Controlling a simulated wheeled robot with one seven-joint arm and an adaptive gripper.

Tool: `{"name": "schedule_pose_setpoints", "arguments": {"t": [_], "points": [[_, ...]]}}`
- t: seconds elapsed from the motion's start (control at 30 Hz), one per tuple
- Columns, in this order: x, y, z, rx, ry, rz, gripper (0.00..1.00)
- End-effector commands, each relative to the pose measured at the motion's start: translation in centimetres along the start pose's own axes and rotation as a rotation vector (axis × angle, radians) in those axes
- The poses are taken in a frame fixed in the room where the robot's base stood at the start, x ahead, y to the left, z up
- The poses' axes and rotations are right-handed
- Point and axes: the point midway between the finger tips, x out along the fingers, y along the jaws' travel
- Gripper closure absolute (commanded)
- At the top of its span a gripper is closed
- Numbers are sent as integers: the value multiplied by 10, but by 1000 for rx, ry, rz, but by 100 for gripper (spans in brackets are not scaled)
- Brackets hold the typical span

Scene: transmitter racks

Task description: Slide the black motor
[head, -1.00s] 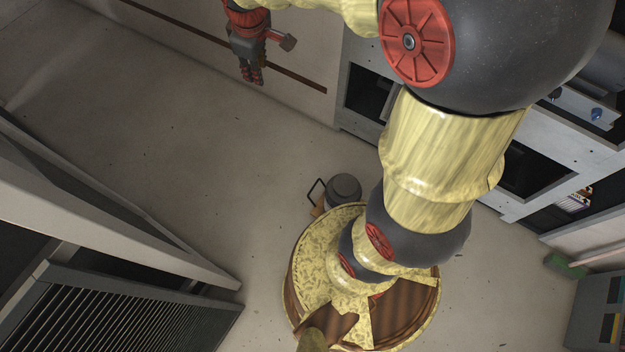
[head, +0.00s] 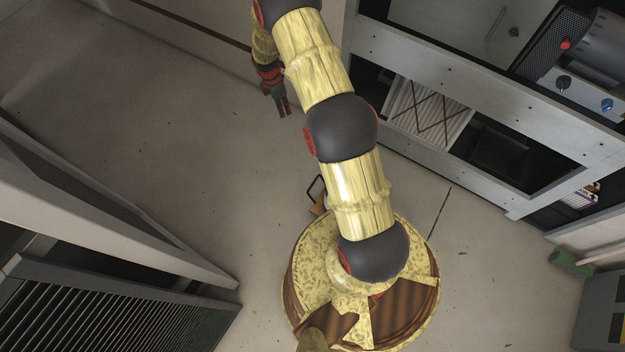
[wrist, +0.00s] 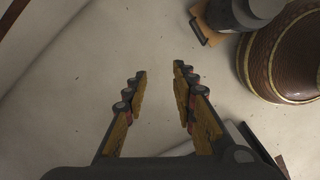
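My gripper (head: 281,106) hangs at the upper middle of the head view, over the open floor. In the wrist view my gripper (wrist: 160,74) is open, with its fingers apart and only bare floor between them. A dark grey cylindrical body (wrist: 242,11) with an orange-brown plate stands on the floor beside my round base, at the top right of the wrist view. It may be the black motor; I cannot tell for sure. In the head view my arm hides most of it, leaving its black handle frame (head: 316,188) and orange-brown part visible. My gripper is apart from it.
Grey racks (head: 480,95) with open bays stand at the right; one bay holds a dark cylinder (head: 606,42) beside red and blue knobs. A slatted grey cabinet (head: 110,310) stands at lower left. The floor (head: 180,150) between is clear.

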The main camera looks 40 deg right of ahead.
Motion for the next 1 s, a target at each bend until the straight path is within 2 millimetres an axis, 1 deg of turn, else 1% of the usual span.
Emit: {"name": "schedule_pose_setpoints", "arguments": {"t": [0.03,0.07,0.1,0.17,0.2,0.27,0.3,0.37,0.4,0.47,0.5,0.6,0.7,0.8,1.0], "points": [[35,-6,2,-37,-1,-22,73],[51,-8,3,-61,0,-30,73],[73,-11,4,-92,0,-40,73],[106,-17,6,-141,3,-56,73],[127,-22,6,-174,5,-67,73],[161,-32,8,-222,9,-83,73],[183,-39,9,-254,12,-93,73],[215,-50,9,-303,19,-109,73],[236,-59,9,-335,24,-119,73],[267,-72,10,-382,31,-132,73],[286,-82,10,-412,37,-142,73],[328,-104,8,-478,50,-159,73],[358,-121,7,-529,62,-171,73],[376,-133,7,-562,69,-178,73],[396,-143,6,-584,75,-182,73]]}}
